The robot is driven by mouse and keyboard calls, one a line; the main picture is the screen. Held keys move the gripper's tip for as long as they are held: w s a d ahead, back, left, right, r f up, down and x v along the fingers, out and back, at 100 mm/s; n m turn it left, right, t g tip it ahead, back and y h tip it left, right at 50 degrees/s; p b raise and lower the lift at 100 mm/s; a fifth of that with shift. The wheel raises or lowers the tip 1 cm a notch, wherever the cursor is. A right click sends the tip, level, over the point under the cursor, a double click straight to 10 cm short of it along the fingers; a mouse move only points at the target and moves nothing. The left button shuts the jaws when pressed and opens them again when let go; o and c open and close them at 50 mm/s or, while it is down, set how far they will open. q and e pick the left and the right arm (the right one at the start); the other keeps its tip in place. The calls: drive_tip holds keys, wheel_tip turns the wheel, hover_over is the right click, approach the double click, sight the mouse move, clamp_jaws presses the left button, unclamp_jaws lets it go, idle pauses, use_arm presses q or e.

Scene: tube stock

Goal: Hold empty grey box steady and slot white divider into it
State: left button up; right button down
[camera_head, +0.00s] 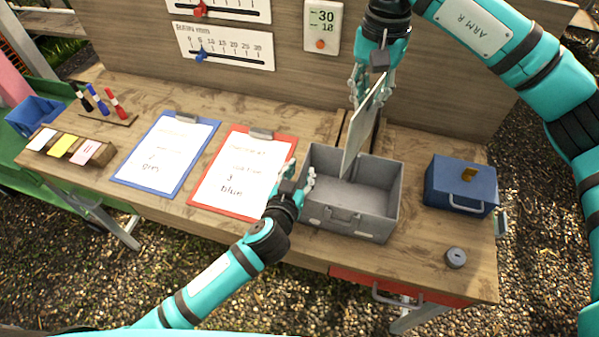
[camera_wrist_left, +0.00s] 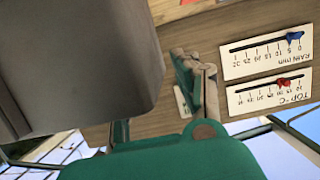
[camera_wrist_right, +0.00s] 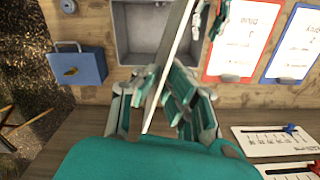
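The empty grey box (camera_head: 345,221) sits on the workbench with its open top facing up. My right gripper (camera_head: 372,82) is shut on the upper part of the white divider (camera_head: 361,130). It holds the divider upright and slightly tilted over the box, with its lower end at or just inside the opening. In the right wrist view the divider (camera_wrist_right: 172,55) runs between the fingers. My left gripper (camera_head: 298,177) is at the box's left wall, its fingertips close to the rim. In the left wrist view the box (camera_wrist_left: 85,65) fills the left side; whether the fingers clamp the wall is unclear.
A blue box (camera_head: 458,186) and a small grey round piece (camera_head: 455,257) are right of the grey box. A red clipboard (camera_head: 240,172) and a blue clipboard (camera_head: 165,152) lie to its left. A panel with gauges stands behind. A red drawer (camera_head: 385,288) is below the front edge.

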sight(361, 136)
use_arm(q)
clamp_jaws()
use_arm(e)
wheel_tip(361, 136, down, 6)
drive_tip(key=n, duration=0.3)
drive_tip(key=shift+f, duration=1)
idle(0.3)
drive_tip(key=shift+f, duration=0.7)
drive_tip(key=shift+f, duration=0.15)
